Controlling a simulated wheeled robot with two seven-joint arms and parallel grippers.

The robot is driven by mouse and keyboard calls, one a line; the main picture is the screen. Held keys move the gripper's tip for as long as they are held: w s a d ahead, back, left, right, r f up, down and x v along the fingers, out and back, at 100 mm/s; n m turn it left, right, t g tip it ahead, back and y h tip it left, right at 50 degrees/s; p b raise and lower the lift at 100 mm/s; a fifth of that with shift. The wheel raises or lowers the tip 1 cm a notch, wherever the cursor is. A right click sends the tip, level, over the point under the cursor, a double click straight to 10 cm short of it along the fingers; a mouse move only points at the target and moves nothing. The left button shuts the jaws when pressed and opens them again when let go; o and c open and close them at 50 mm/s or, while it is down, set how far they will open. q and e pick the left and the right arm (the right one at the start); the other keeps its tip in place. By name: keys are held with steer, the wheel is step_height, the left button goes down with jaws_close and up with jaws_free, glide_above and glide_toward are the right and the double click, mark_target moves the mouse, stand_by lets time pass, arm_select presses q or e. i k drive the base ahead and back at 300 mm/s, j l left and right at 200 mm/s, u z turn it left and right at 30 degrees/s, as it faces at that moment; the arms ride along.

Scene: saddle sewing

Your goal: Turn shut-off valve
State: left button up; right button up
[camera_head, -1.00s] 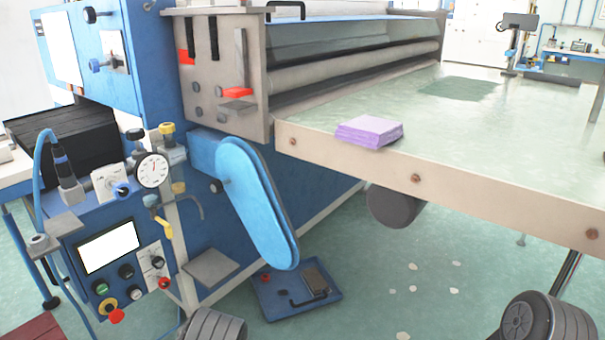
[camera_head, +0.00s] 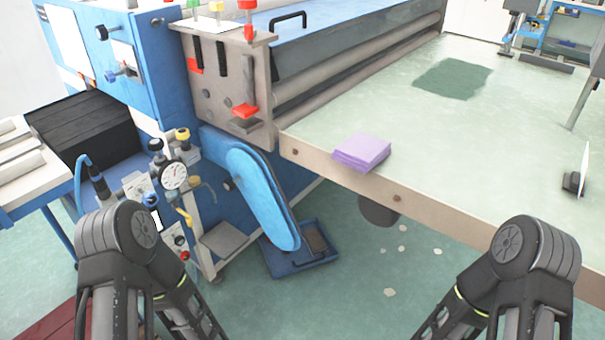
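In the head view, a small yellow lever handle (camera_head: 184,217) sits on the pipework below a round white pressure gauge (camera_head: 173,176), on the front of the blue machine. It looks like the shut-off valve's handle, but is small, and its exact setting cannot be told. A yellow knob (camera_head: 182,134) and a black knob (camera_head: 155,145) stand above the gauge. My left arm rises at the lower left and partly covers the control panel below the gauge. My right arm is at the lower right. Both grippers are outside the picture.
A blue tray (camera_head: 275,262) lies on the floor below the blue belt cover (camera_head: 262,198). A purple stack (camera_head: 361,152) sits on the machine's wide pale table (camera_head: 400,120). A black stack (camera_head: 85,125) is at left. Green floor is open between my arms.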

mark_target(150, 199)
steer(key=u, duration=1.1)
steer(key=l+z, duration=0.35)
steer(key=k+j, duration=0.05)
steer(key=j, duration=0.05)
